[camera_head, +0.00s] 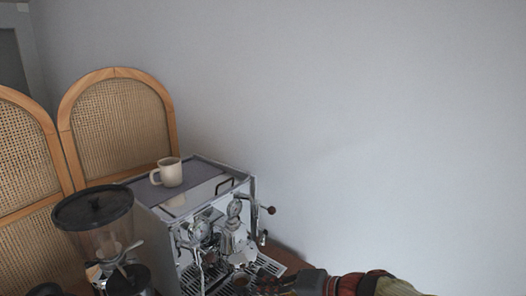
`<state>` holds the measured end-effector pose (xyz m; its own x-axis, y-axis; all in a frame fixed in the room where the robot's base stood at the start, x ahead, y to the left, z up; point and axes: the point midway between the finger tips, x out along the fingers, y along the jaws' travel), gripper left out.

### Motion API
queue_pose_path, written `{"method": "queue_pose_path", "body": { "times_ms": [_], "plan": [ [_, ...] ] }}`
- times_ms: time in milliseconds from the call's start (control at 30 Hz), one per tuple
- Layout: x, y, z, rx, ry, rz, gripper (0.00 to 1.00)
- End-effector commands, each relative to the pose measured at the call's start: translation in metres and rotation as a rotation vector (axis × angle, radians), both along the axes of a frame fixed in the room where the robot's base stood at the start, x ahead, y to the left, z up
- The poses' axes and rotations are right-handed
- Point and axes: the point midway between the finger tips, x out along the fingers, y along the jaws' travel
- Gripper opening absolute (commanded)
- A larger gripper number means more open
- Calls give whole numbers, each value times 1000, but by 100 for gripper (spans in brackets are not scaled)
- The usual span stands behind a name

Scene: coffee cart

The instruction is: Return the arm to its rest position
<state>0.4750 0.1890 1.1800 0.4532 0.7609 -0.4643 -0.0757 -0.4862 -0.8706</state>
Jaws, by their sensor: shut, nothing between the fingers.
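My gripper (268,284) shows at the bottom edge, right of centre, in the head view. It points left, and its fingers are shut and empty. My arm runs from it to the lower right and is partly cut off by the frame's edge. The gripper is in front of the lower right part of the chrome espresso machine (158,236), near its drip tray (268,264). I cannot tell whether it touches anything there.
A cream mug (171,172) stands on top of the machine. A coffee grinder with a dark hopper (94,207) stands at the left. Rattan screens (118,122) are behind them. The space before the plain wall (390,130) at the upper right looks clear.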

Motion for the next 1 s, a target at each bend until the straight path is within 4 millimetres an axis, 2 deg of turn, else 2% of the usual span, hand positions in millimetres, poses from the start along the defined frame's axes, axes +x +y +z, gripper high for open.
{"method": "queue_pose_path", "body": {
  "times_ms": [33, 100, 267, 400, 500, 600, 733, 833, 1000],
  "plan": [
    [-21, -2, 2, -65, -4, 40, 0],
    [-48, -9, -1, -164, 3, 85, 0],
    [-102, -42, -11, -407, 9, 149, 0],
    [-138, -86, -16, -636, -3, 157, 0],
    [-157, -121, -16, -789, -17, 137, 0],
    [-168, -151, -12, -913, -34, 105, 0],
    [-177, -177, -7, -1018, -52, 72, 0],
    [-180, -187, -5, -1054, -57, 59, 0],
    [-180, -189, -4, -1064, -57, 57, 0]
  ]
}}
